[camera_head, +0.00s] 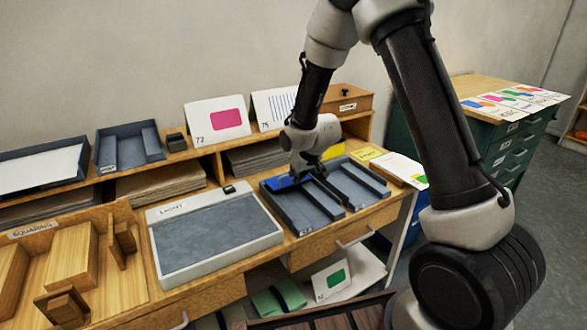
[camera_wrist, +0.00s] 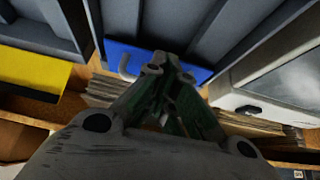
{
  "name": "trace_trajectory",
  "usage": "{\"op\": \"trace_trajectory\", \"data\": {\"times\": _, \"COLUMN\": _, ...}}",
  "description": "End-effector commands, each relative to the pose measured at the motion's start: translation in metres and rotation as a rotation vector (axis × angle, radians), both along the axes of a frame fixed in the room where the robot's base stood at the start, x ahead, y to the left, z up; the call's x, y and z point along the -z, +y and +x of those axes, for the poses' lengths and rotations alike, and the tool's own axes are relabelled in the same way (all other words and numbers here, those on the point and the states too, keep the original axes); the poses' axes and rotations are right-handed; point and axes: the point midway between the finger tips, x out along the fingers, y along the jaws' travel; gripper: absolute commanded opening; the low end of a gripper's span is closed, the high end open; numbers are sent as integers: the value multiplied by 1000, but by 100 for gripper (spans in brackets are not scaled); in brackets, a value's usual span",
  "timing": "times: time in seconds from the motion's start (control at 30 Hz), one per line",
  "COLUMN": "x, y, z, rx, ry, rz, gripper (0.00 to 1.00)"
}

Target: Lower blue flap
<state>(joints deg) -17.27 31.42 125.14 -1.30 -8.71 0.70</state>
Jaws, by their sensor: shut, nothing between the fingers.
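The blue flap (camera_head: 283,182) is at the back end of the left dark grey tray (camera_head: 290,212) on the wooden bench. In the wrist view the blue flap (camera_wrist: 190,67) spans the tray's end and carries a small grey curved handle (camera_wrist: 125,66). My gripper (camera_wrist: 165,62) is shut and empty, with its fingertips overlapping the flap's middle in the wrist view. Whether they touch it, and the flap's exact tilt, I cannot tell. In the head view my gripper (camera_head: 312,172) is over the tray's back end and hides part of the flap.
A similar tray (camera_head: 352,190) with a yellow flap (camera_head: 333,152) stands to the right. A light-framed panel (camera_head: 213,232) lies to the left. Paper stacks (camera_head: 254,160) fill the shelf behind, with cards (camera_head: 217,120) above. A green cabinet (camera_head: 510,140) stands at right.

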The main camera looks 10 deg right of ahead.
Motion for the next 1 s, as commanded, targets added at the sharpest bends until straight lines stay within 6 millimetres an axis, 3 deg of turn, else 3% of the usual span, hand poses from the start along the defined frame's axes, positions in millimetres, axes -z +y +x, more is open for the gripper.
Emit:
{"op": "trace_trajectory", "data": {"times": 0.2, "x": 18, "y": -2, "z": -10, "rx": -3, "ry": -114, "rz": 41, "gripper": 0}}
{"op": "trace_trajectory", "data": {"times": 0.43, "x": 30, "y": -3, "z": -14, "rx": -2, "ry": -123, "rz": 43, "gripper": 0}}
{"op": "trace_trajectory", "data": {"times": 1.0, "x": 29, "y": -2, "z": -10, "rx": -2, "ry": -137, "rz": 47, "gripper": 0}}
